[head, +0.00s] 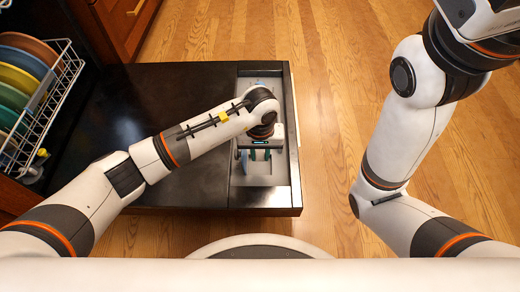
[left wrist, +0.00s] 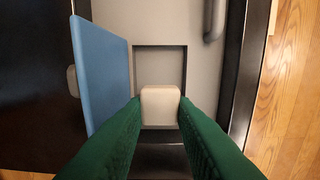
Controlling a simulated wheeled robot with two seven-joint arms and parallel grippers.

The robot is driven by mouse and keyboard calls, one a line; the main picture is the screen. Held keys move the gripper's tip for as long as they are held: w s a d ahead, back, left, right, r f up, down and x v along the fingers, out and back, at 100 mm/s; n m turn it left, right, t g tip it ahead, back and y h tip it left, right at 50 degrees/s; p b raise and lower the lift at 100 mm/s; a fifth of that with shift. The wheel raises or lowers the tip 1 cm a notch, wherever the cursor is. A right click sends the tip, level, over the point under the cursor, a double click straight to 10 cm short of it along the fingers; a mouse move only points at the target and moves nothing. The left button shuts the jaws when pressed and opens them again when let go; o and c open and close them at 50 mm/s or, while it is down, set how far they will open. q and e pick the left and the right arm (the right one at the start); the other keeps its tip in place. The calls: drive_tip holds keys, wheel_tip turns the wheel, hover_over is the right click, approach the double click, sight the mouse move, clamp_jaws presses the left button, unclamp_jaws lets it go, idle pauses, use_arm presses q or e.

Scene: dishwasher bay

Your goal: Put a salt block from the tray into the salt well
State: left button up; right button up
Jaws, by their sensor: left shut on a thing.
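My left gripper (left wrist: 160,112) has green fingers, shut on a whitish salt block (left wrist: 160,104). In the head view this gripper (head: 254,160) is over the grey panel at the dishwasher door's right end. In the left wrist view, a square recess with dark edges, which looks like the salt well (left wrist: 160,64), lies just beyond the block. The block overlaps the recess's near edge in the picture; I cannot tell its height above it. A blue lid (left wrist: 102,70) stands open along the left of the recess. I cannot make out a tray. My right gripper is out of view.
The open black dishwasher door (head: 120,100) spreads under my left arm. A white rack (head: 62,72) with several coloured plates stands at the far left. A grey rounded bar (left wrist: 214,18) lies right of the recess. The wooden floor (head: 325,120) is clear between door and right arm.

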use_arm(q)
wheel_tip(320, 180, down, 3)
drive_tip(key=shift+f+b, duration=0.1)
drive_tip(key=shift+b, duration=0.9)
drive_tip(key=shift+f+b, duration=1.25)
drive_tip(key=shift+f, duration=0.35)
drive_tip(key=o, duration=1)
drive_tip(key=shift+o, duration=0.2)
drive_tip(key=shift+r+p, duration=2.35)
drive_tip(key=shift+r, duration=1.1)
